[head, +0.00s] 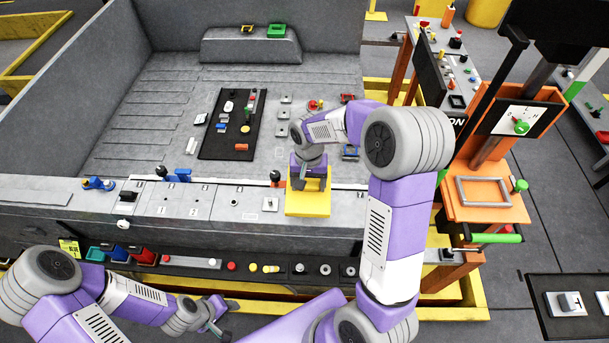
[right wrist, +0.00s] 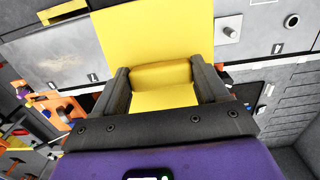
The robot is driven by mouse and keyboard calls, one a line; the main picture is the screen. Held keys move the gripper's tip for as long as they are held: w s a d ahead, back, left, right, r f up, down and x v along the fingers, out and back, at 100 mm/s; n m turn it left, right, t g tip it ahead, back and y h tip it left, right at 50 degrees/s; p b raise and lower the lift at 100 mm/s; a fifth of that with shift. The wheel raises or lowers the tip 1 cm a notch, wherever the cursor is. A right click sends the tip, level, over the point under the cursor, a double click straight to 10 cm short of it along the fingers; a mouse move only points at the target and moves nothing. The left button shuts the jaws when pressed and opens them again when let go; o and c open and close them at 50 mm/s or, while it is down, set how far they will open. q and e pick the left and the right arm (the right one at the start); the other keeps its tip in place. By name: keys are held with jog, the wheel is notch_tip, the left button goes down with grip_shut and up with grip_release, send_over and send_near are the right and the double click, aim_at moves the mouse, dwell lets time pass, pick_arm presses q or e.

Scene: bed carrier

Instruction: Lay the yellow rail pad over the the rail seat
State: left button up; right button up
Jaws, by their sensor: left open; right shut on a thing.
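The yellow rail pad (head: 307,205) is at the right part of the bed's front rail (head: 345,210), covering a stretch of it. In the right wrist view the pad (right wrist: 155,40) is a broad yellow sheet with a folded part between my fingers. My right gripper (head: 308,178) is shut on the pad; both dark fingers show in the right wrist view (right wrist: 165,85). I cannot tell whether the pad touches the rail, and the seat under it is hidden. My left gripper (head: 217,326) is open and empty, low in front of the bed.
A black tool mat (head: 232,145) with small parts lies on the bed floor. A small orange-and-black knob (head: 276,177) stands just left of the pad. An orange stand (head: 485,210) is at the right. A strip of coloured buttons (head: 231,267) runs below the rail.

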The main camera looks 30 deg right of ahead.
aim_at(308, 193)
jog(key=shift+s, duration=0.2)
jog(key=shift+w+g+p, duration=0.25)
jog(key=shift+g+p, duration=0.05)
jog(key=shift+g, duration=0.1)
jog(key=shift+f+g+y, duration=0.15)
jog(key=shift+g+y, duration=0.15)
jog(key=shift+y, duration=0.2)
jog(key=shift+f+b, duration=2.2)
jog(key=shift+f, duration=0.6)
jog(key=shift+f+b, duration=1.15)
jog(key=shift+f, duration=0.5)
jog(key=o, duration=1.6)
jog(key=shift+r, duration=0.1)
jog(key=r, duration=0.5)
jog(key=w+r, duration=0.1)
jog(key=r, duration=0.1)
jog(key=shift+d+r, duration=0.25)
jog(key=shift+d, duration=0.1)
